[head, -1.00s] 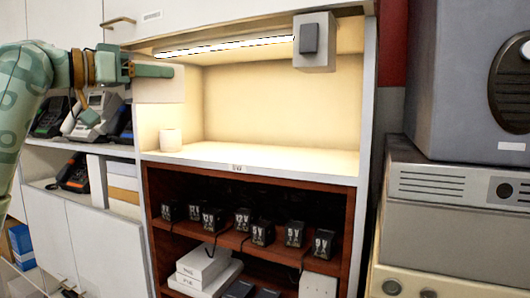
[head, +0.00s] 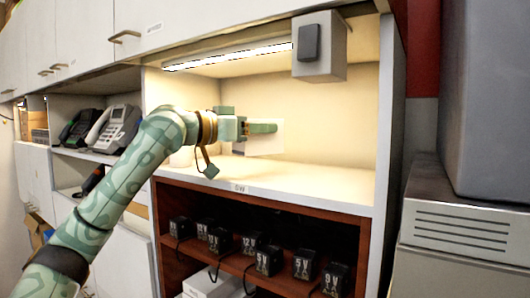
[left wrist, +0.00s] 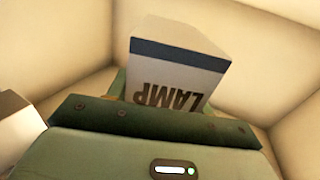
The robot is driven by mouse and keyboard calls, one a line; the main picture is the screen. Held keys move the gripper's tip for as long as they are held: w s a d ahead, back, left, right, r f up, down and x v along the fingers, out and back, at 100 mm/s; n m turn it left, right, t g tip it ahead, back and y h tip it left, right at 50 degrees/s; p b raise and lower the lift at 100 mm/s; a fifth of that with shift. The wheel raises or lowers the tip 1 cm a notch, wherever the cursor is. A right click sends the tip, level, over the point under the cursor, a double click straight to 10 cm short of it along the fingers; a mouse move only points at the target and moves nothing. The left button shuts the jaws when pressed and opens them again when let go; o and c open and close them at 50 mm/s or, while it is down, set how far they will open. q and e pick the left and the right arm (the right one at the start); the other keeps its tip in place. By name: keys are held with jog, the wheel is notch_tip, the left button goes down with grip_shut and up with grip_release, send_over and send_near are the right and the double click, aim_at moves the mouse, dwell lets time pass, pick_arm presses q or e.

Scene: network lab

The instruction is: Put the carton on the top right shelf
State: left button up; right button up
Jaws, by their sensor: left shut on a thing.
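The carton (head: 268,144) is a pale box inside the lit shelf bay, partly covered by my left gripper (head: 258,128). In the left wrist view the carton (left wrist: 178,65) is white with a dark blue band and the word LAMP. My left gripper is shut on it and appears to hold it above the white shelf board (head: 310,188), inside the bay; the exact gap beneath it is hard to judge. My right gripper is not in view.
A grey box with a dark switch (head: 310,44) hangs at the bay's upper right. The board's right half is clear. Labelled black adapters (head: 268,261) stand on the brown shelf below.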

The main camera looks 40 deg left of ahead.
aim_at(263, 151)
pick_arm(q)
jog(key=shift+w+d+f, duration=0.25)
jog(key=shift+w+f, duration=0.35)
jog(key=shift+f, duration=0.1)
notch_tip(263, 151, down, 4)
jog(key=shift+d+r, duration=0.15)
jog(key=shift+r, duration=0.05)
jog(key=shift+f, duration=0.1)
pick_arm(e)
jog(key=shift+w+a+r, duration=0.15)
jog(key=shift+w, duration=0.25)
pick_arm(q)
jog(key=o, duration=1.1)
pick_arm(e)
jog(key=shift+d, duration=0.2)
